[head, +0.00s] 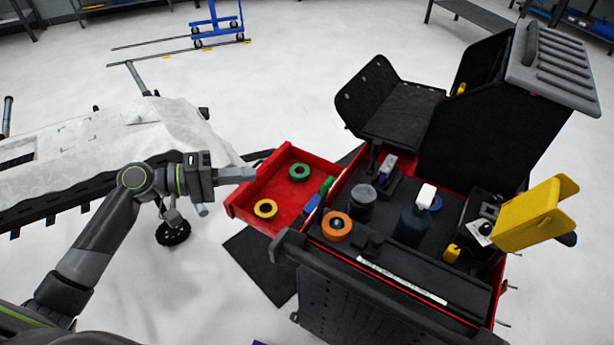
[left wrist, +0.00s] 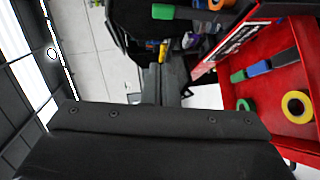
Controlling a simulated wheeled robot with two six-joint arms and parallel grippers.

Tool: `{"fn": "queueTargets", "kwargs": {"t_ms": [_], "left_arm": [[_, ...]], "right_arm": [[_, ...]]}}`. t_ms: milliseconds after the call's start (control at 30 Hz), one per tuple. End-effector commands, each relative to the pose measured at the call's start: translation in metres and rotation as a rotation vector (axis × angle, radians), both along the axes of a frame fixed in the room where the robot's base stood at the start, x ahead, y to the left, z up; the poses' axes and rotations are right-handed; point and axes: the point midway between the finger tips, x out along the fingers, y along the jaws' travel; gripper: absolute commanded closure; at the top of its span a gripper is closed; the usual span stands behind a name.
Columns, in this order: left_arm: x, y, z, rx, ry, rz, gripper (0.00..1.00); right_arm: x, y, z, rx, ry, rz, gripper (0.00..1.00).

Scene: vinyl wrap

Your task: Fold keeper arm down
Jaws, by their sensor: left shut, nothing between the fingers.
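My left gripper (head: 236,175) reaches in from the left, at the right end of the table (head: 60,190) draped with a white sheet (head: 110,140). Its fingers are together and hold nothing that I can see. The fingertips are close to the left edge of the open red drawer (head: 283,205); whether they touch anything is unclear. A short grey rod (head: 202,210) shows just below the gripper. A thin grey post (head: 137,78) stands at the table's far side. I cannot tell which part is the keeper arm. My right gripper is out of view.
The tool cart (head: 390,275) stands at the right, its drawer pulled out towards the table. A green ring (head: 299,173) and a yellow ring (head: 265,209) lie in the drawer. They also show in the left wrist view (left wrist: 297,106). Open floor lies beyond the table.

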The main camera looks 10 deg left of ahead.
Motion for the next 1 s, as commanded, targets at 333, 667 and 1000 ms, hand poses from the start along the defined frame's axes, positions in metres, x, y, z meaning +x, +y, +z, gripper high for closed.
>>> {"fn": "queueTargets", "kwargs": {"t_ms": [333, 667, 1000], "left_arm": [[0.002, -0.003, 0.000, -0.001, -0.001, 0.001, 1.00], [0.019, -0.036, -0.003, -0.005, -0.001, 0.002, 1.00], [0.043, -0.083, -0.009, -0.006, 0.000, 0.001, 1.00]], "right_arm": [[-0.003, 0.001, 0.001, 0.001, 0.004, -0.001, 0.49], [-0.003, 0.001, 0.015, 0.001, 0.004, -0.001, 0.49], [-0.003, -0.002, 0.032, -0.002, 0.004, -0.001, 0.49]]}}
